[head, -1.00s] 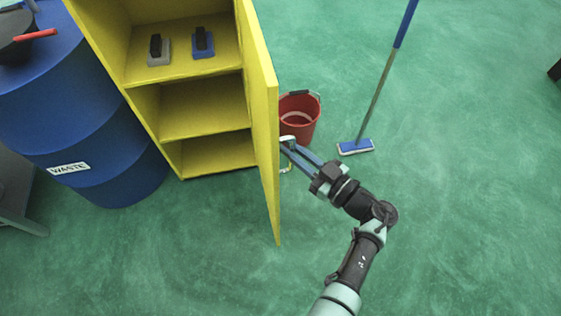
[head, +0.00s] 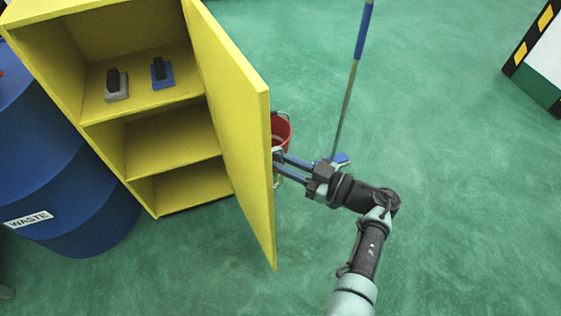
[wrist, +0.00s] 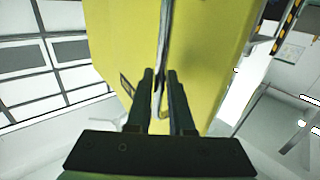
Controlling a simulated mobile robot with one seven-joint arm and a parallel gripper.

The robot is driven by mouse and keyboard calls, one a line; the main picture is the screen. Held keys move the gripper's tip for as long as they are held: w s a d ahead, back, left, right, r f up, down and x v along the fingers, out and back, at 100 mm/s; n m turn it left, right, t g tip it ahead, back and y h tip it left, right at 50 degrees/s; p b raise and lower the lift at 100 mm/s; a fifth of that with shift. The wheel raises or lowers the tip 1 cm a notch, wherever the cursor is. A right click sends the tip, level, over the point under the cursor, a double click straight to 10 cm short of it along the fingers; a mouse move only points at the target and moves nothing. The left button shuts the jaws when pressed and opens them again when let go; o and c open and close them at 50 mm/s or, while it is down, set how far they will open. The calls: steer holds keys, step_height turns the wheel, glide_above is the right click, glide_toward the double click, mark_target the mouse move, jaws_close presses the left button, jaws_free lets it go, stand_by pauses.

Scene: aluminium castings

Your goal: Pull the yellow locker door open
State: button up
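The yellow locker (head: 130,122) stands at the left with its front open to view. Its door (head: 228,105) stands well open, hinged on the locker's right side, with its inner face showing. My gripper (head: 278,166) is on the outer side of the door, at the handle (head: 277,152), which the door edge partly hides. In the wrist view, the two dark fingers (wrist: 160,75) lie on either side of the metal handle bar (wrist: 163,40) in front of the yellow door face, with little gap, and look shut on it.
A blue waste barrel (head: 65,200) stands close against the locker's left. A red bucket (head: 281,130) is behind the door, and a blue-handled mop (head: 350,90) stands beyond my gripper. Two brushes (head: 117,85) sit on the top shelf. The green floor at right is clear.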

steer(key=o, duration=0.3)
steer(key=shift+f, duration=0.1)
steer(key=shift+s+d, duration=0.1)
steer(key=shift+d, duration=0.05)
steer(key=v, duration=1.2)
steer(key=shift+s+d, duration=0.2)
steer(key=shift+d, duration=0.15)
